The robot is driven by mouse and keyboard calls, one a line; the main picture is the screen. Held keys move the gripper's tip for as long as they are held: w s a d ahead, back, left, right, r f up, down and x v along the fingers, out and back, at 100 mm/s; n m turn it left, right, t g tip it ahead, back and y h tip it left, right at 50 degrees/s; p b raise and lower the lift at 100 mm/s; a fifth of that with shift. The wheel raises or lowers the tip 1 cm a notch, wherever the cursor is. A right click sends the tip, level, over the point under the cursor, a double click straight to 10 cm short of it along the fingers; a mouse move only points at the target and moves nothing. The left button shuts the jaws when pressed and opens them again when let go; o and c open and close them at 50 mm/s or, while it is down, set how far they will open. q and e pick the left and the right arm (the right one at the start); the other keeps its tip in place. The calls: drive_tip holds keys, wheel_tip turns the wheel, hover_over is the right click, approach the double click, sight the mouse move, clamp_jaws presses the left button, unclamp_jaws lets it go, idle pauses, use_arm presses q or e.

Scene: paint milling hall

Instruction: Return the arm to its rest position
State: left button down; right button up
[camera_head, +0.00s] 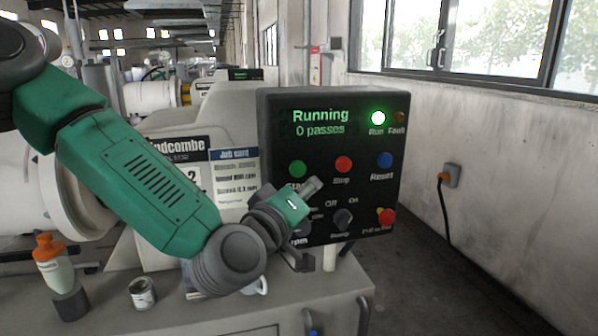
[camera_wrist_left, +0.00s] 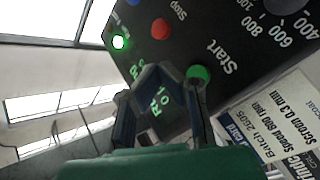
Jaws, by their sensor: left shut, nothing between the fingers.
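My left arm (camera_head: 150,185) reaches in from the left across the bench. My left gripper (camera_head: 314,185) is in front of the black control panel (camera_head: 325,135), just below the green Start button (camera_head: 297,168). In the left wrist view the gripper (camera_wrist_left: 152,70) has its fingertips together with nothing held, and the Start button (camera_wrist_left: 197,75) shows beside them. Any gap to the panel face is hard to judge. The panel display (camera_head: 320,122) reads "Running, 0 passes" and the green Run lamp (camera_head: 378,118) is lit. My right gripper is out of view.
The grey bench (camera_head: 240,315) holds an orange-capped bottle (camera_head: 55,262), a small can (camera_head: 142,293) and a white mug partly hidden by my arm. A job card (camera_head: 234,175) stands behind the arm. A wall with a socket (camera_head: 450,176) is at right.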

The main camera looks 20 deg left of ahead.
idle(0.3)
use_arm(q)
drive_tip(key=s+f+m+g+b, duration=0.15)
drive_tip(key=s+f+g, duration=0.3)
drive_tip(key=f, duration=1.05)
drive_tip(key=s+f+m+g+b, duration=0.1)
drive_tip(key=s+f+m+g, duration=0.4)
drive_tip(key=f, duration=0.9)
drive_tip(key=s+a+f+g+y+b, duration=0.1)
drive_tip(key=s+a+f+g, duration=0.3)
drive_tip(key=s+f, duration=0.5)
drive_tip(key=s+a+f+m+g+y+b, duration=0.1)
drive_tip(key=s+a+f+g+y, duration=0.2)
drive_tip(key=s+a+f, duration=0.5)
drive_tip(key=s+f+g, duration=0.1)
drive_tip(key=s+f, duration=0.1)
drive_tip(key=s, duration=0.6)
drive_tip(key=shift+a, duration=0.25)
drive_tip(key=shift+s+m, duration=0.1)
drive_tip(key=shift+m, duration=0.15)
